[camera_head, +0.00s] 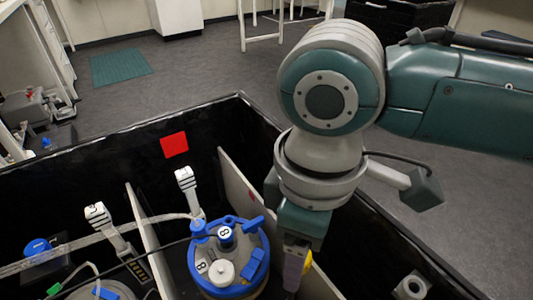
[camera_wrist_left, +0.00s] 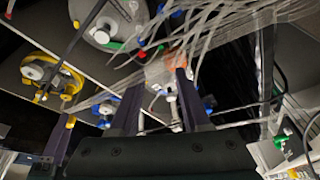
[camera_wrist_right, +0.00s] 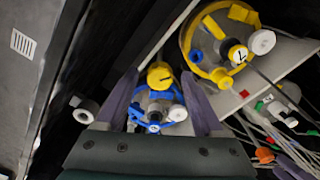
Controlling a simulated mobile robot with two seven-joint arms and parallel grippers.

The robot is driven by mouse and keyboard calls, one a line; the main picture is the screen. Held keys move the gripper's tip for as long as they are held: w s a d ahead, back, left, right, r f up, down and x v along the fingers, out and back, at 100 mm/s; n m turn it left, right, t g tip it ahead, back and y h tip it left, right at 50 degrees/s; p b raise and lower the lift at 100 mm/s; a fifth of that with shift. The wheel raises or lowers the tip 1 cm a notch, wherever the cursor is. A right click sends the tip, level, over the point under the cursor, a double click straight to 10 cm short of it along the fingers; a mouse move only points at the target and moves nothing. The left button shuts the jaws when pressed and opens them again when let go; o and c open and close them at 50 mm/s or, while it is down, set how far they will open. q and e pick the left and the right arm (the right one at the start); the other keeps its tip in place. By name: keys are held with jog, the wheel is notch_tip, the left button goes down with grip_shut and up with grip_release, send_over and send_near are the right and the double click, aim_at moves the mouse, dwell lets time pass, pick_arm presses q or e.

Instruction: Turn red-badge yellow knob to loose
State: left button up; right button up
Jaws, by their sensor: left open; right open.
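A yellow knob (camera_wrist_right: 160,74) with a dark mark sits on a fitting with a blue ring. In the right wrist view it lies between the tips of my open right gripper (camera_wrist_right: 163,88); I cannot tell whether they touch it. In the head view my right gripper (camera_head: 295,265) points down into the black-walled box, with a bit of yellow (camera_head: 307,261) beside its finger. A red badge (camera_head: 174,144) is on the box wall. A smaller red badge (camera_head: 250,197) is on a white divider. My left gripper (camera_wrist_left: 155,90) is open and empty, outside the head view.
A blue-lidded vessel (camera_head: 228,255) marked 8 stands left of my right gripper. A yellow-lidded vessel (camera_wrist_right: 222,42) shows beyond a white divider (camera_wrist_right: 285,60). Tubes and cables crowd the left wrist view. A grey fitting (camera_head: 411,287) is on the box's right wall.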

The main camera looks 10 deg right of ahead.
grip_shut()
dwell(0.4)
